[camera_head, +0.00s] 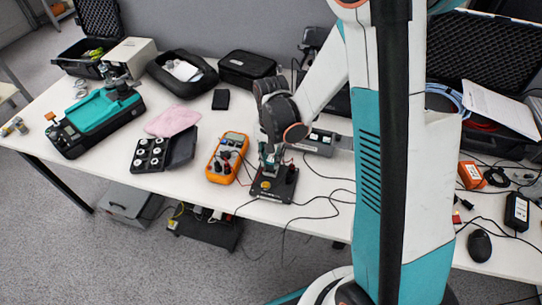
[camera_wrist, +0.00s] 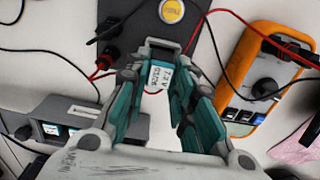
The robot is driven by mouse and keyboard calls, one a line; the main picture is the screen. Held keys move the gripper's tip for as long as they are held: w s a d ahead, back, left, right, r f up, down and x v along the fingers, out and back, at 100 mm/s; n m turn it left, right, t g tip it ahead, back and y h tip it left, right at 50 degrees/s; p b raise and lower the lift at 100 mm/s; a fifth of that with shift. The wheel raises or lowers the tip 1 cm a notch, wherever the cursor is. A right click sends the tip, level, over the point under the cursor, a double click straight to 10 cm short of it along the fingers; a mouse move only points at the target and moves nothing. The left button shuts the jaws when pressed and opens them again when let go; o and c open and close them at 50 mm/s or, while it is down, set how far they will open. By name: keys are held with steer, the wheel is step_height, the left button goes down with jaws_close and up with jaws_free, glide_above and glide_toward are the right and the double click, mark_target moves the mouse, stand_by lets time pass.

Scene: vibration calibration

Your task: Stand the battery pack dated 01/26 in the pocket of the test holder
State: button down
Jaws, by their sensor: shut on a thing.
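The test holder (camera_head: 283,190) is a black plate with a yellow button, lying near the table's front edge. It also shows at the top of the wrist view (camera_wrist: 200,35). My gripper (camera_head: 269,166) points down over its back part. In the wrist view my gripper (camera_wrist: 158,75) is shut on a small battery pack (camera_wrist: 160,77) with a white label reading about 7.2 V. Its date cannot be read. A dark pocket frame (camera_wrist: 160,46) shows just beyond the pack. Whether the pack is inside the pocket or above it, I cannot tell.
An orange multimeter (camera_head: 227,158) lies left of the holder. A grey instrument (camera_head: 318,143) is close behind at the right. Red and black leads run around the holder. A black case of round parts (camera_head: 150,154) is farther left.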

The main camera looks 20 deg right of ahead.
steer(key=shift+f+b, duration=0.35)
steer(key=shift+f, duration=0.1)
steer(key=c, duration=1.3)
jaws_free()
steer(key=shift+o, duration=0.3)
steer(key=o, duration=0.4)
steer(key=shift+c, duration=0.2)
steer(key=shift+r, duration=0.15)
steer(key=shift+r+p, duration=2.75)
steer(key=shift+r, duration=1.15)
